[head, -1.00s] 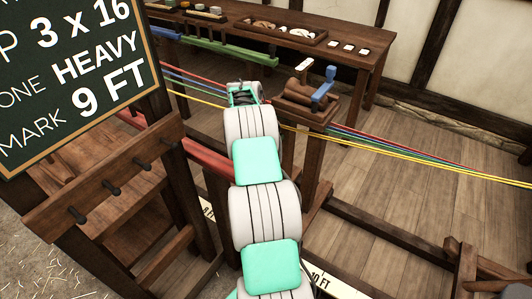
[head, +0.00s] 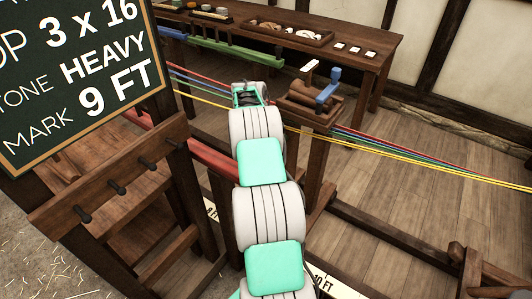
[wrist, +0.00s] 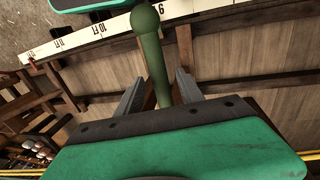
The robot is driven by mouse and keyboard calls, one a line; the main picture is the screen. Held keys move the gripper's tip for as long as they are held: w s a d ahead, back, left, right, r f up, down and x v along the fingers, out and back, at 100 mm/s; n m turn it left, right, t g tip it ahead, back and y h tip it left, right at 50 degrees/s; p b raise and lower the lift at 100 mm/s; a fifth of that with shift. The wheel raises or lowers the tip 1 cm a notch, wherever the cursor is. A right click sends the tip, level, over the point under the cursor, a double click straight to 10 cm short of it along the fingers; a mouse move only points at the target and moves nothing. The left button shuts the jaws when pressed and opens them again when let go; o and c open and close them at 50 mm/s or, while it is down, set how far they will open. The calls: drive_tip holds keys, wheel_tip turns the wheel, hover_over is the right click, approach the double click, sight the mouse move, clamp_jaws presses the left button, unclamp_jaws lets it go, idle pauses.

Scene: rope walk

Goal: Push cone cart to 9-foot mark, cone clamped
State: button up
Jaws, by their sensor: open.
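The cart (head: 313,118) stands right of centre in the head view, a wooden post and block on the rail. A brown wooden piece, probably the cone (head: 300,91), sits on top beside a blue clamp lever (head: 327,97); whether it is clamped I cannot tell. My gripper (head: 245,88) is just left of the cart top. In the wrist view, a green round-ended handle (wrist: 150,45) stands between the two grey fingers of my open gripper (wrist: 158,85); contact is unclear. The board (head: 85,75) reads MARK 9 FT.
Red, blue, green and yellow strands (head: 420,160) run through the cart area across the room. A wooden peg rack (head: 120,178) stands at left. A workbench (head: 375,50) with trays is behind. Wooden floor at right (head: 385,210) is clear between the rails.

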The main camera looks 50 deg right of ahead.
wheel_tip(320, 180, up, 8)
drive_tip(key=w+p, duration=0.1)
drive_tip(key=p, duration=0.1)
drive_tip(key=shift+w+a+f, duration=0.15)
drive_tip(key=shift+w+f, duration=0.1)
